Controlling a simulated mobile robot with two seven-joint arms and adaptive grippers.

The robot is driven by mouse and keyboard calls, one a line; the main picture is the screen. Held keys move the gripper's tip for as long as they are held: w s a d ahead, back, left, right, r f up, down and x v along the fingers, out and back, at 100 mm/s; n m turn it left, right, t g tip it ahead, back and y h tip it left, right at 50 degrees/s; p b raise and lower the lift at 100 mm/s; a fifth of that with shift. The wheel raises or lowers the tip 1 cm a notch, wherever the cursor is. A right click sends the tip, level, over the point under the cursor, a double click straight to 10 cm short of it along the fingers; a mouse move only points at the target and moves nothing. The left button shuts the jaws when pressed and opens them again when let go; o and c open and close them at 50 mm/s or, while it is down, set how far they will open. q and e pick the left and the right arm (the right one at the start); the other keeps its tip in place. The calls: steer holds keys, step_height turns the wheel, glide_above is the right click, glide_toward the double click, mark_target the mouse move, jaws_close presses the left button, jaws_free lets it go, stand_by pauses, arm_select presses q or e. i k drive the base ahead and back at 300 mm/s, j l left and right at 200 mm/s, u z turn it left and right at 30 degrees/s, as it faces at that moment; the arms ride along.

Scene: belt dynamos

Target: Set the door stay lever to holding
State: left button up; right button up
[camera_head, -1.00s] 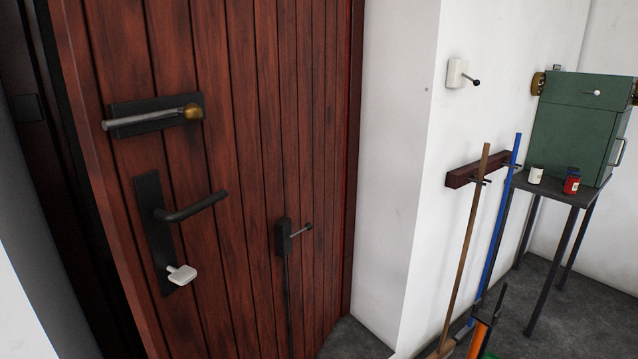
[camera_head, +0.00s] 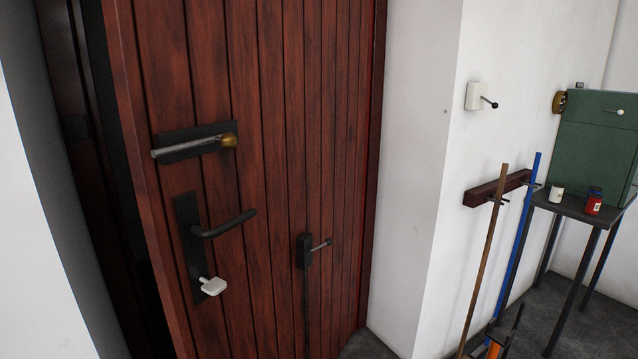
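A dark red plank door (camera_head: 275,130) stands ajar, with a dark gap at its left edge. A small black box with a short light lever (camera_head: 321,245) sits low on the door, with a dark rod running down below it; this looks like the door stay. The lever sticks out to the right, tilted slightly up. Higher up is a bolt (camera_head: 195,146) with a brass knob on a black plate. Below it are a black door handle (camera_head: 225,224) and a white thumb-turn (camera_head: 212,286). Neither gripper is in view.
On the white wall to the right are a small switch box with a lever (camera_head: 479,97) and a dark red rack (camera_head: 497,188) with a brown pole and a blue pole. A green cabinet (camera_head: 598,150), a white cup and a red jar stand on a dark table.

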mark_target(328, 241)
steer(key=i+l+u, duration=0.15)
steer(key=l+u, duration=0.15)
steer(key=u, duration=0.15)
steer(key=l+u, duration=0.3)
steer(key=u, duration=0.2)
steer(key=l+u, duration=0.25)
steer(key=l, duration=1.9)
steer(key=i+u, duration=0.05)
steer(key=i, duration=0.05)
